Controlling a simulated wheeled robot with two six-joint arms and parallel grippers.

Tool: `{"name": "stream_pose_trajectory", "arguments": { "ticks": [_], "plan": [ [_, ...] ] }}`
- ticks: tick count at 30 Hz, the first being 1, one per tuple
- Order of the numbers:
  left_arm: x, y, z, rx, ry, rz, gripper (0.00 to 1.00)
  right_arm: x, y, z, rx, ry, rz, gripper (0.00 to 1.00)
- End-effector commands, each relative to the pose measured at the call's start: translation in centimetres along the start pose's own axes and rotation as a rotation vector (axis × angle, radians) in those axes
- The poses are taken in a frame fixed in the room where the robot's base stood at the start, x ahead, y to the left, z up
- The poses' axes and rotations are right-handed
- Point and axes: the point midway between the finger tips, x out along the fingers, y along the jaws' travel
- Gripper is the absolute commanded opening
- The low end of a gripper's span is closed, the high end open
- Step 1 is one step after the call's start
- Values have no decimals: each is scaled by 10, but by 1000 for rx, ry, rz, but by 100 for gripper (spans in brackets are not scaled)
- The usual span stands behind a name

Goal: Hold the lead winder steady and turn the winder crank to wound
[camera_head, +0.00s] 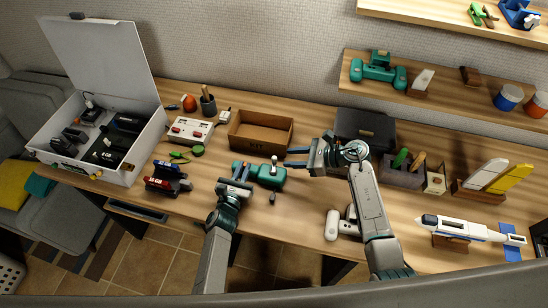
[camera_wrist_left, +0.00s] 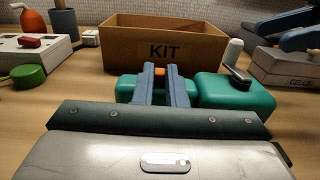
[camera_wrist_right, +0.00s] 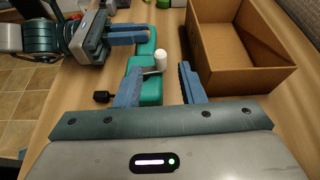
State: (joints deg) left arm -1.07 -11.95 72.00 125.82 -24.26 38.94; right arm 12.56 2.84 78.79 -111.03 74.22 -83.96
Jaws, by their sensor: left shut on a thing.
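The lead winder (camera_head: 270,176) is a teal two-part body on the desk, with a metal crank ending in a white knob (camera_wrist_right: 160,60). My left gripper (camera_head: 239,170) is shut on the winder's narrower left part; in the left wrist view its fingers (camera_wrist_left: 160,72) press together around that part, with a bit of orange between them. My right gripper (camera_head: 286,158) is open just right of the winder. In the right wrist view its fingers (camera_wrist_right: 160,85) stand apart on either side of the knob's line, and whether they touch the knob cannot be told.
A cardboard KIT box (camera_head: 262,132) stands right behind the winder. A white two-knob unit (camera_head: 190,130) and green reel (camera_head: 197,150) lie to the left. A small black knob (camera_wrist_right: 102,97) sticks out in front of the winder. A dark case (camera_head: 365,128) stands behind my right arm.

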Motion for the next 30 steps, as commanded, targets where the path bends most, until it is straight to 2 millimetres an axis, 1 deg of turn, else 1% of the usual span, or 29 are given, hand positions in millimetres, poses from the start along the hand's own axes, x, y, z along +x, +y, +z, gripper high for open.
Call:
{"name": "stream_pose_trajectory", "arguments": {
  "ticks": [1,3,6,10,15,23,26,28,29,30],
  "plan": [
    [0,0,0,0,0,0,0,12,0,2,1,-3,1,36],
    [0,0,0,0,0,0,0,26,0,2,1,-3,0,36],
    [0,0,0,0,0,0,0,44,0,2,2,-2,1,36],
    [0,0,0,0,0,0,0,60,0,1,1,-1,-1,36],
    [0,0,0,0,0,0,0,69,0,0,0,1,-1,36],
    [0,0,0,0,0,0,0,70,0,0,-1,1,-2,36],
    [0,0,0,0,0,0,0,70,0,0,0,1,-2,18],
    [0,0,0,0,0,0,0,70,0,0,0,1,-2,4],
    [0,0,0,0,0,0,0,70,0,0,0,1,-2,0],
    [0,0,0,0,0,0,0,70,0,0,0,1,-2,0]
  ]
}}
